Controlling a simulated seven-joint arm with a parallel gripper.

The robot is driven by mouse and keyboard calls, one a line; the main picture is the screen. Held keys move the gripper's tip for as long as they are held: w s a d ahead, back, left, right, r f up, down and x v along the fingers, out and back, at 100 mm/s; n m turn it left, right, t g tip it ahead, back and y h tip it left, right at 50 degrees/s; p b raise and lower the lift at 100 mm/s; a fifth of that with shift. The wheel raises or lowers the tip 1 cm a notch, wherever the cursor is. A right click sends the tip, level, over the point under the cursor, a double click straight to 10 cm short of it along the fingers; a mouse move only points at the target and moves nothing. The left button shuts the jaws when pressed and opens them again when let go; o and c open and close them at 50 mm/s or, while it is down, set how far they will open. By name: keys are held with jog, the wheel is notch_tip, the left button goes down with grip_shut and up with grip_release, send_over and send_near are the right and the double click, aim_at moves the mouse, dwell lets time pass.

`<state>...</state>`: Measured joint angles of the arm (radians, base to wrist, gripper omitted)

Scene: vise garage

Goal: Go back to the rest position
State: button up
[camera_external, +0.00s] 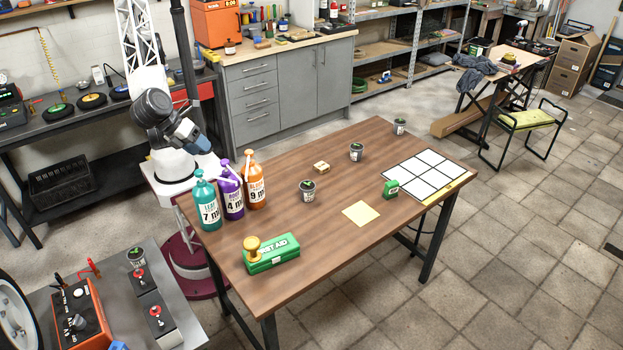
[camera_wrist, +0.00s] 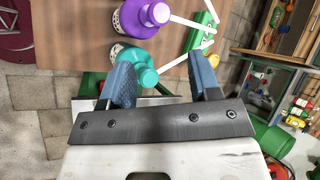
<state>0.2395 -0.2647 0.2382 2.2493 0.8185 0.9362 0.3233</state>
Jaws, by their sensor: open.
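My gripper (camera_external: 199,140) is raised over my base, behind and left of the wooden table (camera_external: 340,243) in the external view. In the wrist view my gripper (camera_wrist: 161,64) has its two blue fingers spread with nothing held between them. A teal bottle (camera_external: 207,207), a purple bottle (camera_external: 231,198) and an orange bottle (camera_external: 255,188) stand upright in a row at the table's left end, below and to the right of the gripper. The wrist view shows the teal bottle (camera_wrist: 138,52) beyond the fingers and the purple bottle (camera_wrist: 143,16) above it.
A green first-aid box (camera_external: 272,257) with a yellow-knobbed stamp-like item (camera_external: 252,248) lies near the front. Small cups (camera_external: 307,190), a wooden block (camera_external: 321,167), a yellow square (camera_external: 361,213), a green item (camera_external: 391,189) and a white grid (camera_external: 428,174) are farther right. Bare wood lies between.

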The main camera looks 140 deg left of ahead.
jog(key=s+r+n+h, duration=0.1)
jog(key=s+n+h, duration=0.2)
jog(key=s+n, duration=0.3)
jog(key=s+a+r+n+h, duration=0.1)
jog(key=s+n, duration=0.5)
jog(key=s, duration=0.9)
jog(key=r+h, duration=0.1)
jog(key=h, duration=0.1)
jog(key=shift+s+a+g+h, duration=0.2)
jog(key=shift+s+g+h, duration=0.15)
jog(key=shift+g+h, duration=0.05)
